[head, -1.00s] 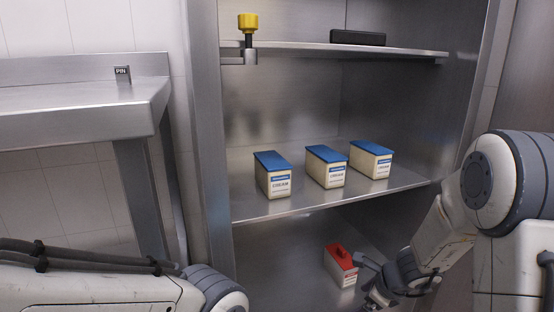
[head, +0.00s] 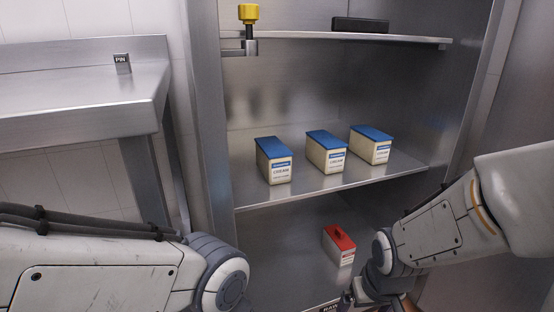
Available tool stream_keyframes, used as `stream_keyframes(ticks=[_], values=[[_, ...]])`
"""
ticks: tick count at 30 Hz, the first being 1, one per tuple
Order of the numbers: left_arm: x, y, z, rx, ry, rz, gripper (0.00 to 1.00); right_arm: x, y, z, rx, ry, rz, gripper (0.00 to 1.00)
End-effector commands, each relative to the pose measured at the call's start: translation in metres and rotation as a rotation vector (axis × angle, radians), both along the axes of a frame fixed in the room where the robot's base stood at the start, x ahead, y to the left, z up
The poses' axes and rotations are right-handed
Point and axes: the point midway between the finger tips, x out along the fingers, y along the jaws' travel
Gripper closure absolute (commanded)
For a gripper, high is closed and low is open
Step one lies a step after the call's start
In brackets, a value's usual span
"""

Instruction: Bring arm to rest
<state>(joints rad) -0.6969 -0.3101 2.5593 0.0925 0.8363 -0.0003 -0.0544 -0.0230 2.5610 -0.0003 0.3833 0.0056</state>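My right arm comes in from the right. Its gripper (head: 352,300) is low at the bottom edge of the head view, partly cut off, so I cannot tell whether it is open or shut. It is below and in front of a cream box with a red lid (head: 339,245), which stands upright on the lower shelf. The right wrist overlaps the space just right of that box. My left arm shows at the lower left, but its gripper is out of view.
Three cream boxes with blue lids, the left (head: 273,160), middle (head: 326,152) and right (head: 371,145), stand on the middle shelf (head: 250,196). The top shelf holds a dark block (head: 360,25); a yellow knob (head: 249,13) sits at its left end.

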Motion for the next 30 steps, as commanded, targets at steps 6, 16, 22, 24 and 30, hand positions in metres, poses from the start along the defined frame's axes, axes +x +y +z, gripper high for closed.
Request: stream_keyframes(ticks=[6, 16, 22, 24, 30], values=[[0.0, 0.0, 0.073, 0.001, 0.001, 0.0, 0.5, -0.009, 0.021, 0.08, 0.006, 0.017, 0.065, 0.0], [0.0, 0.0, 0.188, 0.001, 0.001, 0.0, 0.5, -0.034, 0.058, 0.207, 0.014, 0.057, 0.201, 0.0], [0.0, 0.0, 0.256, 0.001, 0.001, 0.0, 0.5, -0.052, 0.077, 0.283, 0.017, 0.083, 0.282, 0.0], [0.0, 0.0, 0.28, 0.001, 0.001, 0.0, 0.5, -0.059, 0.084, 0.31, 0.017, 0.092, 0.312, 0.0], [0.0, 0.0, 0.348, 0.001, 0.001, 0.0, 0.5, -0.079, 0.099, 0.386, 0.017, 0.118, 0.398, 0.0]])
